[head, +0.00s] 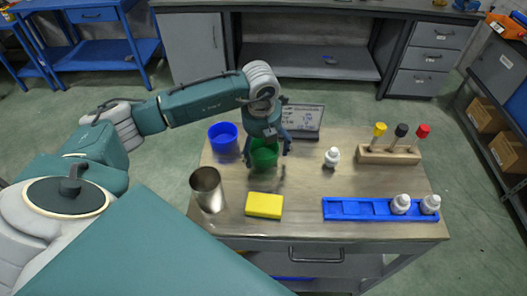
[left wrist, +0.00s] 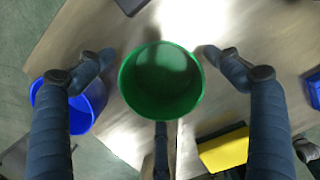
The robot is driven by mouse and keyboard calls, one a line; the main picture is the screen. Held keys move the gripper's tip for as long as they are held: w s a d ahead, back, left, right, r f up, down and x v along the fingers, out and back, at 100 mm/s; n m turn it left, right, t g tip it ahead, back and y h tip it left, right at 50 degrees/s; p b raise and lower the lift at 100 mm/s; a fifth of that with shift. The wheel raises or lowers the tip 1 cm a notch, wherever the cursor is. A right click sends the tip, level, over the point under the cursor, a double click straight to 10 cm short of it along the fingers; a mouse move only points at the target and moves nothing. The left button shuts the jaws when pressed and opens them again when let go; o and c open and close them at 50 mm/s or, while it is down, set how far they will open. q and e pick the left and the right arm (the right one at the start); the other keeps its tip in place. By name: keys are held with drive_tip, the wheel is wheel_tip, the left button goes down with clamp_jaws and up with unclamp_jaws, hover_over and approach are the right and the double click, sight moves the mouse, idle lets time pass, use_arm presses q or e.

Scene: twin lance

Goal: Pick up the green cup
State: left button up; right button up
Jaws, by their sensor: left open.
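The green cup (head: 264,156) stands upright on the wooden table top, at the back left. My left gripper (head: 268,150) is above it, pointing down, with its fingers spread around the cup. In the left wrist view I look down into the empty green cup (left wrist: 161,82). One open finger of the left gripper (left wrist: 158,56) is on each side of it, with visible gaps, and a third is below it in the picture. The hand hides part of the cup in the head view. My right gripper is not in view.
A blue cup (head: 223,137) stands close left of the green cup. A metal tumbler (head: 207,188) and a yellow sponge (head: 264,205) are in front. A white bottle (head: 332,157), screwdriver rack (head: 388,155) and blue tray (head: 345,209) are right.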

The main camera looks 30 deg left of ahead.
use_arm(q)
drive_tip(key=c, duration=1.2)
